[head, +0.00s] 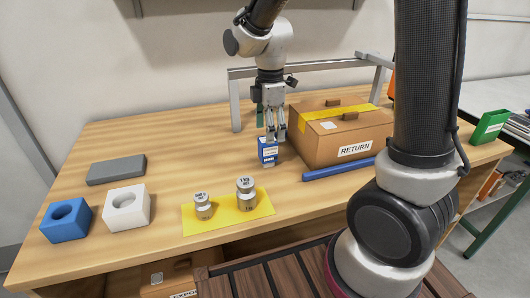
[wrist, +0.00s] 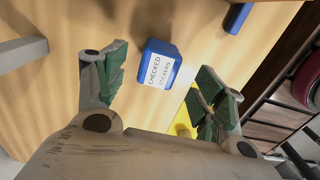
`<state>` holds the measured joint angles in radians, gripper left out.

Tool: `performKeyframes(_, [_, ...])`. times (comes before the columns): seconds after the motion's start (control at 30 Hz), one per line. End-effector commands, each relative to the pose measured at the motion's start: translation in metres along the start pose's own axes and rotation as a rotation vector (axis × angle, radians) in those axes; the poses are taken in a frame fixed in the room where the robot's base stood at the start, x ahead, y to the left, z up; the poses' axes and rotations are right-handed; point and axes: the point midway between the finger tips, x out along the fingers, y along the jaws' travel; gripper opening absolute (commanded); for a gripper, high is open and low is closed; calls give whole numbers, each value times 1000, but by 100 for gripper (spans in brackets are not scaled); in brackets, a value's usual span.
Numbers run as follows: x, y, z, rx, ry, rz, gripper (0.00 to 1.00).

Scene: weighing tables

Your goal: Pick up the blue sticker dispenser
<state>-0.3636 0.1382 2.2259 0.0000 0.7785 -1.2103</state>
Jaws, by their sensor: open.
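The blue sticker dispenser (head: 267,152) stands on the wooden table, left of the cardboard box. In the wrist view the dispenser (wrist: 170,52) shows a white label reading "CHECKED STICKERS". My gripper (head: 275,135) is open and points down at the dispenser, its fingers overlapping the dispenser's upper part in the head view. In the wrist view my gripper (wrist: 160,70) has its green-padded fingers spread on either side of the dispenser, with gaps visible. I cannot tell how far down the fingertips reach beside it.
A RETURN box (head: 340,139) and a blue bar (head: 338,169) lie to the right. A yellow mat (head: 228,217) with two metal weights is in front. A white block (head: 127,222), a blue block (head: 66,235) and a grey slab (head: 116,170) are left. A metal frame (head: 234,100) stands behind.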

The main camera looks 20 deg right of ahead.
Motion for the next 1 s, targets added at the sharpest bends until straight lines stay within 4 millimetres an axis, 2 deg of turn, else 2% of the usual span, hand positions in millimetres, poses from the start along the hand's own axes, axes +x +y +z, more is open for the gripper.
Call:
performKeyframes(0.4, [57, 0, -6, 3, -1, -1, 70])
performKeyframes(0.67, [61, 1, -6, 4, 0, 1, 70])
performKeyframes(0.77, [61, 1, -6, 4, 0, 1, 55])
performKeyframes(0.97, [61, 1, -6, 4, 0, 1, 19])
performKeyframes(1.0, [61, 1, -6, 4, 0, 1, 16])
